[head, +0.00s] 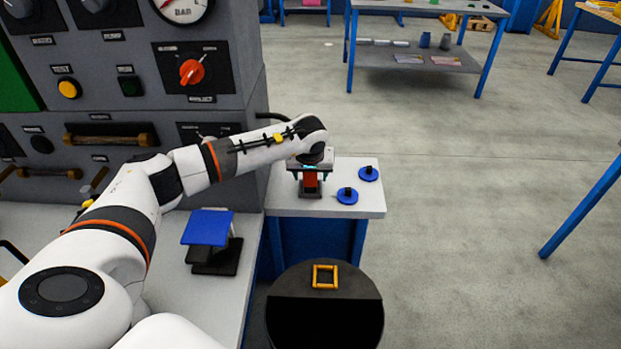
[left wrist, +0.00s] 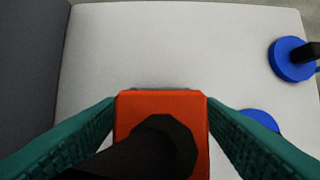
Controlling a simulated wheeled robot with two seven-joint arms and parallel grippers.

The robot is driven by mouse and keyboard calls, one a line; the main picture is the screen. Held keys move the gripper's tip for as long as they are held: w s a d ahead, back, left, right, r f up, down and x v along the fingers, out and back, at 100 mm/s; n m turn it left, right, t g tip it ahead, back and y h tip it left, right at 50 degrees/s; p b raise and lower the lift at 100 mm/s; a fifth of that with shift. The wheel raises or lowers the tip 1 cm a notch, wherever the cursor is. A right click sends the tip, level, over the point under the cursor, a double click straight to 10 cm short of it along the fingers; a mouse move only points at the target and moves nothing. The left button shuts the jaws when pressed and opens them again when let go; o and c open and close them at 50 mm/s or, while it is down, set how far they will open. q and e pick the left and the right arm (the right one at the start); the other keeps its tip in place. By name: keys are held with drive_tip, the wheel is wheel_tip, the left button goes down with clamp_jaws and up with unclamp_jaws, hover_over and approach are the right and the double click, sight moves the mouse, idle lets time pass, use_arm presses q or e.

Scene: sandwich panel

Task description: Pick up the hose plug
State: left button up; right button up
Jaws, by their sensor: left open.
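The hose plug, a red block (head: 311,181) with a dark cylindrical part, stands at a dark base (head: 310,193) on the small side table. In the left wrist view its red top (left wrist: 160,101) lies between the fingers, with the dark part crossing it toward the bottom edge. My left gripper (head: 311,174) is over the plug, open, pointing down, with one teal finger on each side. Whether the fingers touch the plug cannot be told. My right gripper is not in view.
Two blue discs with black knobs (head: 347,196) (head: 369,174) lie on the light table (head: 286,205), right of the plug. The grey control panel (head: 225,60) stands at left. A blue-topped stand (head: 208,227) and a dark round bin (head: 325,284) are nearer.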

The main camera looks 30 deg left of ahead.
use_arm(q)
drive_tip(key=c, duration=1.1)
